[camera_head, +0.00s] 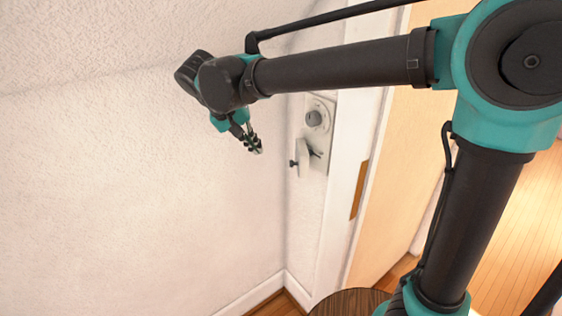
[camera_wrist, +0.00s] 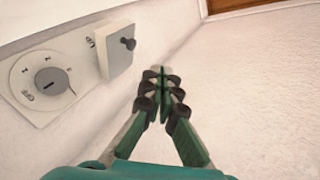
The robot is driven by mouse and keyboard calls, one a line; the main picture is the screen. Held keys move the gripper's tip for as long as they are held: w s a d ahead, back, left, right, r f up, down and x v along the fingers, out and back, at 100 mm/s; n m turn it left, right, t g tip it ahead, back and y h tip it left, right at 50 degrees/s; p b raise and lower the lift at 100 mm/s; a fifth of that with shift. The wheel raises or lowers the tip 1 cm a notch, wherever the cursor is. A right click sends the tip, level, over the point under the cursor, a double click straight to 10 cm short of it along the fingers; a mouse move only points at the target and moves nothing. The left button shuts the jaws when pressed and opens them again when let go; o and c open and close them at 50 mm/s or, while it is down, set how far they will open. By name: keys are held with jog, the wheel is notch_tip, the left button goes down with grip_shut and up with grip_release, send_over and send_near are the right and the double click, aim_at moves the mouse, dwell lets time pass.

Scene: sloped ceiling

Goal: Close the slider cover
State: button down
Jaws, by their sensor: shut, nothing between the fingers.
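A pale panel (camera_head: 327,104) is mounted on the white wall beside the door frame, and it fills the left of the wrist view (camera_wrist: 84,66). A small light slider cover (camera_head: 303,160) with a dark knob (camera_head: 292,163) is on its lower part. A dark piece shows just right of the cover. In the wrist view the cover (camera_wrist: 116,58) stands out from the panel, its knob (camera_wrist: 128,43) facing outward. My gripper (camera_head: 258,149) is shut and empty, left of the cover and apart from it. In the wrist view its closed fingertips (camera_wrist: 160,74) are right of the cover.
A round dial (camera_head: 313,118) is on the panel above the cover; it also shows in the wrist view (camera_wrist: 52,82). A white door frame (camera_head: 352,130) stands right of the panel. A round dark wooden top (camera_head: 345,303) is low in front. The wall left of my gripper is clear.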

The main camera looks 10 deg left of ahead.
aim_at(297, 158)
jog(key=w+d+f+m+t, duration=0.1)
jog(key=w+d+f+m, duration=0.1)
jog(key=w+d+f, duration=0.2)
jog(key=shift+w+d+f+h, duration=0.35)
jog(key=shift+d+f, duration=0.75)
jog(key=shift+f, duration=0.5)
jog(key=shift+d, duration=0.1)
